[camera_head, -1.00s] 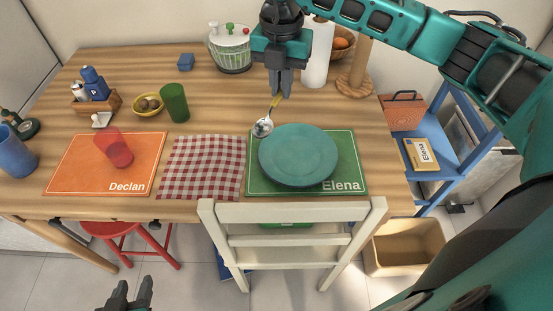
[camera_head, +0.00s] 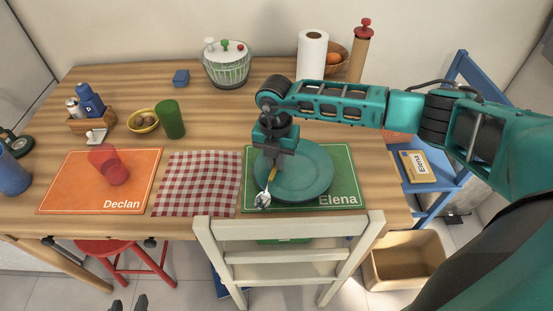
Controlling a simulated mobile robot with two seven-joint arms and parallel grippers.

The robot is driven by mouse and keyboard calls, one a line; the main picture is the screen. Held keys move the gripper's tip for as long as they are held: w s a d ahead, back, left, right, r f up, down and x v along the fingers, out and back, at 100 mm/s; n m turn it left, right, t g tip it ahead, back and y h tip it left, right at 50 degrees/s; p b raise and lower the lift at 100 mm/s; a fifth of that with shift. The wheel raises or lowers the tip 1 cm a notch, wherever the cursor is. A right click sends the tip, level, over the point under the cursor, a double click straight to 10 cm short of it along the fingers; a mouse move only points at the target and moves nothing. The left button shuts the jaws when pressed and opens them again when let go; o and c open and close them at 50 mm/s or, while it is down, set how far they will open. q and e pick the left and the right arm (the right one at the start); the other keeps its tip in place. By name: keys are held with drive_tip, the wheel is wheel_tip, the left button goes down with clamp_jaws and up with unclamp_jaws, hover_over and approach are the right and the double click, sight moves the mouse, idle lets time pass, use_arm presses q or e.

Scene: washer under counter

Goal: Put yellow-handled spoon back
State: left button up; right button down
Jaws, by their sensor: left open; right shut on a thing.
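The yellow-handled spoon (camera_head: 263,199) hangs bowl-down from my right gripper (camera_head: 274,164), which is shut on its yellow handle. The spoon's bowl appears over the left part of the green Elena placemat (camera_head: 345,198), beside the front-left edge of the teal plate (camera_head: 310,172). I cannot tell whether the bowl touches the mat. My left gripper (camera_head: 130,304) shows only its fingertips at the bottom edge. They are apart and empty, in front of the table.
A checkered cloth (camera_head: 197,184) lies left of the green mat. The orange Declan placemat (camera_head: 75,187) carries a tipped red cup (camera_head: 112,170). A green cup (camera_head: 172,119) and nut bowl (camera_head: 143,122) stand behind. A white chair (camera_head: 285,228) is at the front edge.

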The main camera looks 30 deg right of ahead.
drive_tip(key=shift+f, duration=0.2)
drive_tip(key=shift+f, duration=0.1)
drive_tip(key=shift+f+b, duration=0.25)
drive_tip(key=shift+b, duration=0.05)
drive_tip(key=c, duration=1.2)
unclamp_jaws()
drive_tip(key=shift+a, duration=0.1)
drive_tip(key=shift+r, duration=0.2)
